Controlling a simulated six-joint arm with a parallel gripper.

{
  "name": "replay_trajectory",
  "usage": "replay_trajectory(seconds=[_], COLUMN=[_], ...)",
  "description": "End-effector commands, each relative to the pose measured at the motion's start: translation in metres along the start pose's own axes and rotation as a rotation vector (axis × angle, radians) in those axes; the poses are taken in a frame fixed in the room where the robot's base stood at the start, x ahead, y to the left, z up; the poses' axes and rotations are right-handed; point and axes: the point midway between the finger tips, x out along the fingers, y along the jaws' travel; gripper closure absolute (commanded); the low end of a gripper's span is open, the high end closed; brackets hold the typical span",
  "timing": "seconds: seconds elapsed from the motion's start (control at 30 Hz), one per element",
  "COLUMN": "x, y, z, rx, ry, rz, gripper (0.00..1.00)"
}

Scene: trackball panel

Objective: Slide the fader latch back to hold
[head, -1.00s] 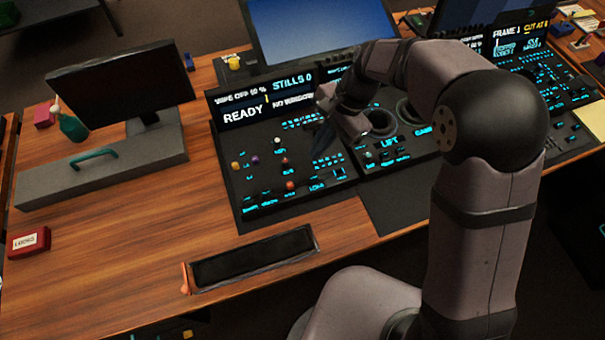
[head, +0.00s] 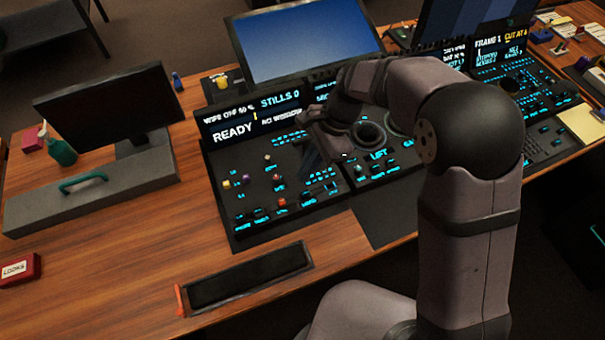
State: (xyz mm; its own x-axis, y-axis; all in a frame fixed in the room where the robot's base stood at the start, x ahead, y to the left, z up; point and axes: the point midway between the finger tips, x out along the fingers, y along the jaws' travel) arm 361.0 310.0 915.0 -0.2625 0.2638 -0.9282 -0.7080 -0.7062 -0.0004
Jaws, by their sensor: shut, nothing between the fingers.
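The left control panel (head: 225,190) carries small knobs, lit keys and a READY screen. I cannot tell which small part on it is the fader latch; it may be hidden behind my gripper or too small to make out. My gripper (head: 312,158) points down over the right part of this panel, near the rows of lit blue keys (head: 318,178). Its dark fingers are small and blend into the panel. They look closed and hold nothing. I cannot tell whether the tips touch the panel.
A dark monitor (head: 105,105) and a grey box with a teal handle (head: 85,182) stand at left. A black framed strip (head: 248,277) with an orange end lies in front. Round dials (head: 368,134) sit right of my gripper. The wood desk at front left is mostly clear.

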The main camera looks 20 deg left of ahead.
Motion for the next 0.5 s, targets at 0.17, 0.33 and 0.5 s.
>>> replay_trajectory(seconds=[0.17, 0.33, 0.5], x=[0.024, 0.050, 0.072], y=[0.001, 0.001, 0.001], z=[0.001, 0.001, 0.001], rx=[-0.001, -0.001, -0.001], ry=[-0.001, 0.000, 0.000], rz=[0.006, 0.005, 0.004], gripper=[1.00, 1.00, 1.00])
